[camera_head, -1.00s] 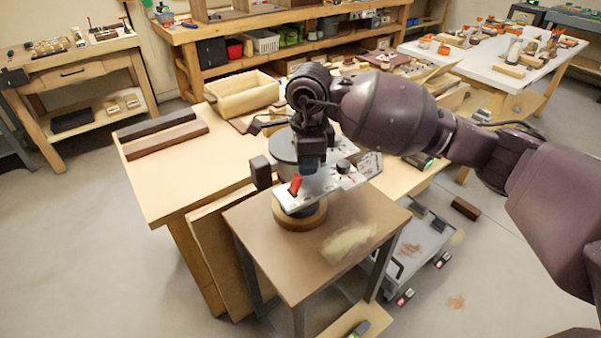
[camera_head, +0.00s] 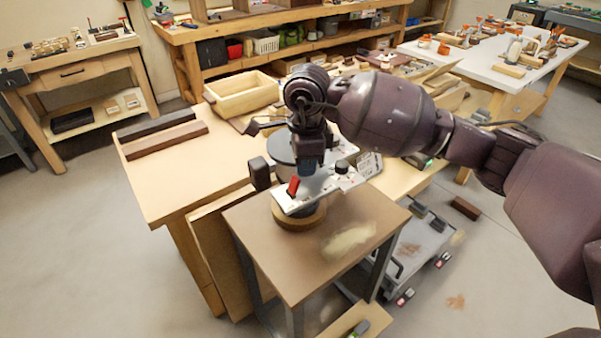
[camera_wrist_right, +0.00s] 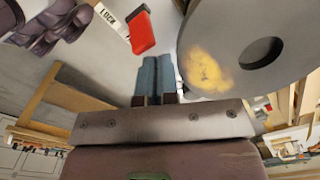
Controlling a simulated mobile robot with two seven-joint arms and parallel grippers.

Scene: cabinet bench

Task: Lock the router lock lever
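The router (camera_head: 283,147) stands on a round wooden piece (camera_head: 299,216) on the small brown table. Its red lock lever (camera_head: 293,186) sticks up from the pale plate at the front. In the right wrist view the red lever (camera_wrist_right: 141,33) is beside a label reading LOCK (camera_wrist_right: 110,17). My right gripper (camera_head: 309,168) points down over the plate, just behind the lever. Its two blue-grey fingers (camera_wrist_right: 158,64) are side by side with nothing seen between them. They look apart from the lever, which lies beyond and slightly left of their tips in that view. My left gripper is out of view.
A dark knob (camera_head: 260,172) stands out at the router's left and a small black knob (camera_head: 341,167) sits on its plate. The brown table (camera_head: 275,250) has bare room in front. A larger workbench (camera_head: 160,180) adjoins behind, with a wooden box (camera_head: 242,92).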

